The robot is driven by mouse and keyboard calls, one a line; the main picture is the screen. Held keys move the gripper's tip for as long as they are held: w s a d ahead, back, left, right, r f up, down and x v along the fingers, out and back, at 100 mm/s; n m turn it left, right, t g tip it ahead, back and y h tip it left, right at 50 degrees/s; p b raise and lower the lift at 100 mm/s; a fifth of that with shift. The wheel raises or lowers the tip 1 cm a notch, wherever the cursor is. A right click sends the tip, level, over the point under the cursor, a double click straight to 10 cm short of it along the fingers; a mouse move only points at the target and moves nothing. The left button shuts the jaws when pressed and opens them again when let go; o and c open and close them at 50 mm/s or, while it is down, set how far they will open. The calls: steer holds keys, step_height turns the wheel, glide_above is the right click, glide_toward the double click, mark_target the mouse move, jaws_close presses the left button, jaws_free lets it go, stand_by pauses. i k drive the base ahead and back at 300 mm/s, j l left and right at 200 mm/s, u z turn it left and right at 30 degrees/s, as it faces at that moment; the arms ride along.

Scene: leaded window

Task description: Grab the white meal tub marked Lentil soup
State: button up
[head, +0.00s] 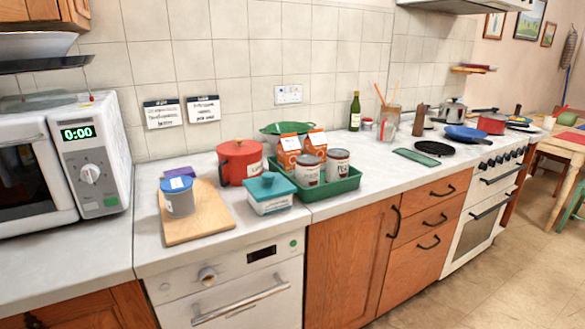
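A white tub with a teal lid (269,196) stands on the counter in front of the green tray, right of the wooden board. It has a label on its front, but the print is too small to read. I cannot tell from the print which tub is marked Lentil soup. My gripper is not in view.
A green tray (337,188) with cans and orange-and-white cartons sits just right of the teal-lidded tub. A red pot (240,164) stands behind it. The wooden board (205,222) and microwave (88,170) are left. Counter before the tub is narrow.

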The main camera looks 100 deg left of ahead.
mark_target(178, 193)
steer(key=k+u, duration=0.2)
steer(key=u, duration=1.85)
steer(key=j+u, duration=0.15)
steer(key=u, duration=0.65)
steer(key=k+l, duration=0.25)
steer(key=k, duration=0.15)
steer(key=i+j, duration=0.2)
steer(key=i, duration=0.25)
